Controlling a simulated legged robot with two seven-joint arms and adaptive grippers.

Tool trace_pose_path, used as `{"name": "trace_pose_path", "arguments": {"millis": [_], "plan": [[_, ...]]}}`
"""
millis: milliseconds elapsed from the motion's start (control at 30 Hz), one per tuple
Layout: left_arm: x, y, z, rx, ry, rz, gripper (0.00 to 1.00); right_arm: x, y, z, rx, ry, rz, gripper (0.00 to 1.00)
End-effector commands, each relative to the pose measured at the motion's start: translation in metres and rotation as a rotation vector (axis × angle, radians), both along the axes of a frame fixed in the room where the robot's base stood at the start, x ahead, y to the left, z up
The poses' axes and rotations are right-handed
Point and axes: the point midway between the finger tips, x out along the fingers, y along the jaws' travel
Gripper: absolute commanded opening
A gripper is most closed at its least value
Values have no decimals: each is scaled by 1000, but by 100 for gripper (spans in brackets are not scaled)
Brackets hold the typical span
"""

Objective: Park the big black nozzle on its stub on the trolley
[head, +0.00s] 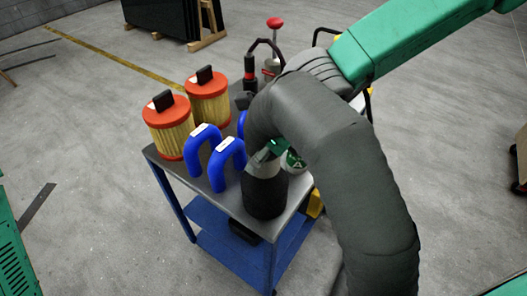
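The big black nozzle (265,192) is a dark upright cylinder near the front corner of the trolley (225,202). A grey band and a small green part (277,146) show at its upper end. A thick dark hose (345,160) bends down to it from above. The stub is not visible. The nozzle's lower rim appears against the trolley top; I cannot tell whether it rests there, hangs just above, or sits around a stub. I can make out neither my left nor my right gripper.
Two yellow filters with orange tops (168,125) and two blue bent pipes (227,165) stand left of the nozzle. A black-and-red tool (250,70) and a red-knobbed item (274,23) are behind. A green boom (410,35) crosses the upper right.

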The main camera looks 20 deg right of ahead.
Motion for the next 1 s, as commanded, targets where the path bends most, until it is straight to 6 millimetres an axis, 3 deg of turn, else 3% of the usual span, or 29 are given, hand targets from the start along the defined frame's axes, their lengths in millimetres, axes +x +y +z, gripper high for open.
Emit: {"name": "trace_pose_path", "arguments": {"millis": [300, 333, 367, 400, 567, 633, 1000], "plan": [[0, 0, -2, 0, 0, 0, 41, 1, 0, -3, 1, -2, 1, 12], [0, 0, -2, 0, 0, 0, 41, 1, 0, -3, 0, -1, 1, 64], [0, 0, -2, 0, 0, 0, 41, 1, 0, -3, 1, 0, 0, 75], [0, 0, -2, 0, 0, 0, 41, 1, 0, -4, 1, 1, 0, 78], [0, 0, -2, 0, 0, 0, 41, 1, 0, -4, 0, -1, 1, 78], [0, 0, -2, 0, 0, 0, 41, 0, -1, -5, -2, 2, 0, 95], [0, 0, 1, 0, 0, 0, 41, 0, -1, 0, 0, 0, 0, 95]]}}
